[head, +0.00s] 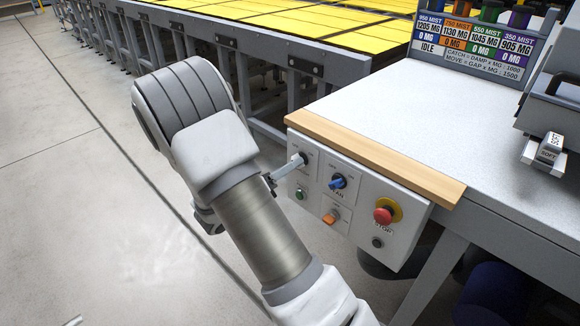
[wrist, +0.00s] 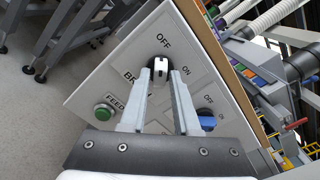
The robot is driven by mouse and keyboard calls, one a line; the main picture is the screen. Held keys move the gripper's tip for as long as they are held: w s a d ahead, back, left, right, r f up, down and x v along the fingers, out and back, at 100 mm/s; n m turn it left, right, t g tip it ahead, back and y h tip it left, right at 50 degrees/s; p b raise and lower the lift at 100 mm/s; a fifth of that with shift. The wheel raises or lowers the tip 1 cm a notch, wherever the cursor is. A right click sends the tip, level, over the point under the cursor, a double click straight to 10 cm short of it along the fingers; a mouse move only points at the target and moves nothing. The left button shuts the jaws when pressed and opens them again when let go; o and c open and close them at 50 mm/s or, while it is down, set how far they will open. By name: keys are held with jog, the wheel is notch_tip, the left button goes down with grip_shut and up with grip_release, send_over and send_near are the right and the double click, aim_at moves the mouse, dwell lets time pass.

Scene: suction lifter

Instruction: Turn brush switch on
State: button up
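The brush switch (wrist: 161,66) is a pale knob on a dark round base on the control panel. In the wrist view its handle lines up with the OFF mark, and ON stands to its right. Part of the BRUSH label is covered by a finger. My gripper (wrist: 160,76) has one finger on each side of the knob, close to it; whether both fingers press on it cannot be told. In the head view my gripper (head: 288,169) reaches the panel's left end at the switch (head: 299,160).
The panel (head: 358,175) also bears a blue fan knob (head: 337,182), a green feed button (head: 300,194), an orange button (head: 330,217) and a red stop button (head: 383,214). A wooden edge strip (head: 370,155) runs above it. Floor at left is clear.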

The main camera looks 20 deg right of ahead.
grip_shut()
jog(key=shift+m, duration=0.3)
jog(key=m+b, duration=0.6)
jog(key=m, duration=1.1)
jog(key=shift+f, duration=0.1)
jog(key=shift+m+b, duration=0.3)
dwell(0.4)
jog(key=shift+o, duration=2)
grip_release()
